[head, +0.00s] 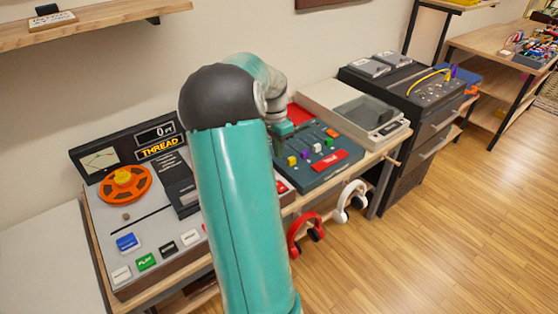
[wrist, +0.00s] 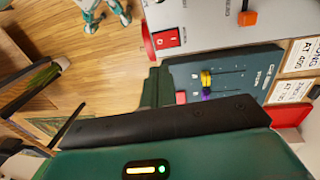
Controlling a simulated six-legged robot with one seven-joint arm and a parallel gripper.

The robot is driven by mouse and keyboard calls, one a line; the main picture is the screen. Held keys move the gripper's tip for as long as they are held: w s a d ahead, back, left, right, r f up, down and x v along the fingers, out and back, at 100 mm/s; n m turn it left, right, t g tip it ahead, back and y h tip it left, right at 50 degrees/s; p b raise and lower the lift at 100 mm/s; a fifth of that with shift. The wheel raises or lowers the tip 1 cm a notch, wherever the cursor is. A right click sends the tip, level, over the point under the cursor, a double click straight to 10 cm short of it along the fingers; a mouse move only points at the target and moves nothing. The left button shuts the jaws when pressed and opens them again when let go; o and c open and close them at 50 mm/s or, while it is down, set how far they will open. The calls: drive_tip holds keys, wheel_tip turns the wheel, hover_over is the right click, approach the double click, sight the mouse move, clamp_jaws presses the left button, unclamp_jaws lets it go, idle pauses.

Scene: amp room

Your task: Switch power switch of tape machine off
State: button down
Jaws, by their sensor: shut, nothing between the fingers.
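The tape machine (head: 105,225) stands at the left in the head view, with an orange reel, a lit THREAD display and coloured buttons. My arm hides its right part. A red rocker switch (wrist: 170,39) on a light grey panel (wrist: 205,20) shows in the wrist view. A small red patch beside my arm in the head view may be the same switch. My gripper (wrist: 152,88) is shut and empty, below the switch in the wrist view and apart from it. In the head view the fingertips are not clear. The rocker's position is too small to tell.
The dark teal mixer (head: 312,176) with coloured sliders sits right of the tape machine, near my wrist. A turntable (head: 345,108) stands beyond it. Red headphones (head: 293,238) and white headphones (head: 341,204) hang at the table's front edge. The wooden floor (head: 450,220) is clear.

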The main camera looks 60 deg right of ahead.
sight(281, 188)
drive_tip(key=f, duration=0.4)
drive_tip(key=s+f, duration=0.1)
drive_tip(key=f, duration=0.7)
drive_tip(key=shift+s+a+f, duration=0.25)
drive_tip(key=shift+a+f, duration=0.1)
drive_tip(key=shift+s+f, duration=0.1)
drive_tip(key=shift+f, duration=0.15)
